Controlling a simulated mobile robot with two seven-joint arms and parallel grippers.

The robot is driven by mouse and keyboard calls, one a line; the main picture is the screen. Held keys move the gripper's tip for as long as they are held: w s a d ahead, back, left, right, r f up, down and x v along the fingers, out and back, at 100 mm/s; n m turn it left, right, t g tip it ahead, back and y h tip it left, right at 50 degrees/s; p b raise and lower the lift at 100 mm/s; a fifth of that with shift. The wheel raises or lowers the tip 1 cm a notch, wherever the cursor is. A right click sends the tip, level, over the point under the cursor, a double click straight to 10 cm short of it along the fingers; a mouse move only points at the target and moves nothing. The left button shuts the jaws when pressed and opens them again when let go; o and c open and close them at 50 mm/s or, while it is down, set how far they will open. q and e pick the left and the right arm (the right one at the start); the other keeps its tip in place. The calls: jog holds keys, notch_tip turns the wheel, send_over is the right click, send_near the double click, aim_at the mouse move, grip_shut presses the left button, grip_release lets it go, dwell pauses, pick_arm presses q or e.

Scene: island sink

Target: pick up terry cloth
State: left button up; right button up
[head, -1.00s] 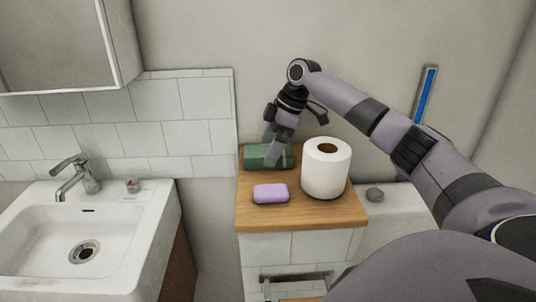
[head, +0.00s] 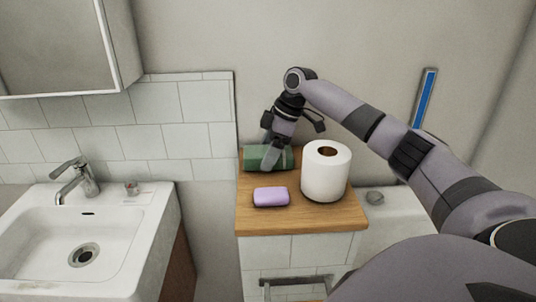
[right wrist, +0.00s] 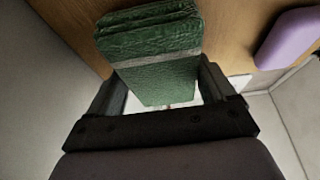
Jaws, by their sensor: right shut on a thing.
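The green terry cloth (head: 254,158) is folded into a small block at the back left of the wooden top. My right gripper (head: 268,160) reaches down to it from above and is shut on it. In the right wrist view the cloth (right wrist: 155,38) lies between the two fingers of the gripper (right wrist: 160,85). A lighter band crosses the cloth there. In the head view the fingers partly hide the cloth, and I cannot tell whether it is clear of the wood. My left gripper is not in view.
A white paper roll (head: 326,175) stands close to the right of the cloth. A purple soap bar (head: 271,197), also in the right wrist view (right wrist: 290,38), lies in front of it on the wooden top (head: 300,217). The wall is behind; a sink (head: 70,240) stands at left.

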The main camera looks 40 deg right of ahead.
notch_tip(320, 180, up, 20)
jog(key=p, duration=0.1)
jog(key=shift+f+p, duration=0.25)
jog(key=shift+p, duration=0.05)
jog(key=shift+o, duration=0.4)
jog(key=shift+a+f, duration=0.1)
jog(key=shift+f, duration=0.05)
